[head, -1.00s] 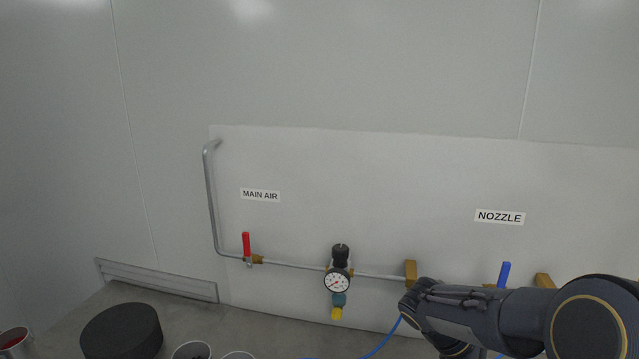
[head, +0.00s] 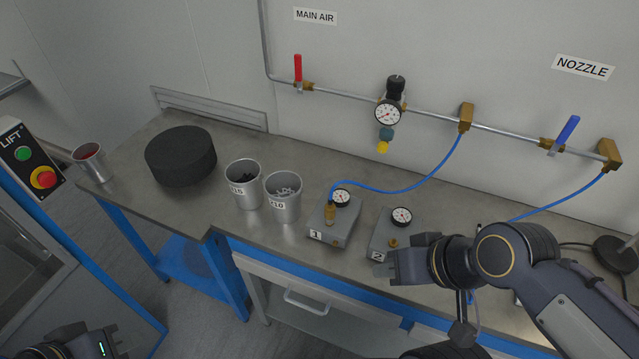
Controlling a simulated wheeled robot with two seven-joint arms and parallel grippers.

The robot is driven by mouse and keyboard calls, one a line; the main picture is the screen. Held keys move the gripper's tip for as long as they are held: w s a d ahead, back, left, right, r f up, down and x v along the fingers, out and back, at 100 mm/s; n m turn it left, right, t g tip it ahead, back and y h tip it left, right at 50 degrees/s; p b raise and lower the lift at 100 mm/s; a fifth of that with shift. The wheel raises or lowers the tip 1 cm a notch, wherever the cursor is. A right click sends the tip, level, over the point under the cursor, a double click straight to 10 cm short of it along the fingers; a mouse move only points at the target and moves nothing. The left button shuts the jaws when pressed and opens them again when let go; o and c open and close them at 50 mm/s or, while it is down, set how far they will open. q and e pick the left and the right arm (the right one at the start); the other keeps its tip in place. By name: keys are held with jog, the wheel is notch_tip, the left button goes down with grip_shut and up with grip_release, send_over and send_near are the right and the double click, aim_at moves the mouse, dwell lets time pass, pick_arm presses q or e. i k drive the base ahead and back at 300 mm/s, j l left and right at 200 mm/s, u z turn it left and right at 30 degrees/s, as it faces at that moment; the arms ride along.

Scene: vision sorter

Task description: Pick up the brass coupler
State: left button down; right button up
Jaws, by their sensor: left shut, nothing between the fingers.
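The brass coupler (head: 330,213) stands upright on the grey box marked 1 (head: 340,233), at the end of the blue hose (head: 375,190). My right gripper (head: 387,270) is at the front of the grey box marked 2 (head: 381,238), to the right of the coupler and apart from it. It is seen from the side, so I cannot tell whether its fingers are open. My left gripper (head: 112,348) is at the bottom left edge, partly cut off, shut and empty, far from the coupler.
Two metal cups with labels (head: 244,190) (head: 284,205) stand left of the box marked 1. A black round block (head: 181,155) and another cup (head: 92,162) are further left on the bench. A pipe with red (head: 298,68) and blue (head: 566,132) valve handles runs along the wall.

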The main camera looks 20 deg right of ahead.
aim_at(329, 214)
jog(key=k+l+z, duration=0.1)
jog(key=z, duration=0.35)
jog(key=l+z, duration=0.15)
jog(key=z, duration=0.3)
jog(key=k+l+z, duration=0.1)
jog(key=z, duration=0.35)
jog(key=l, duration=0.1)
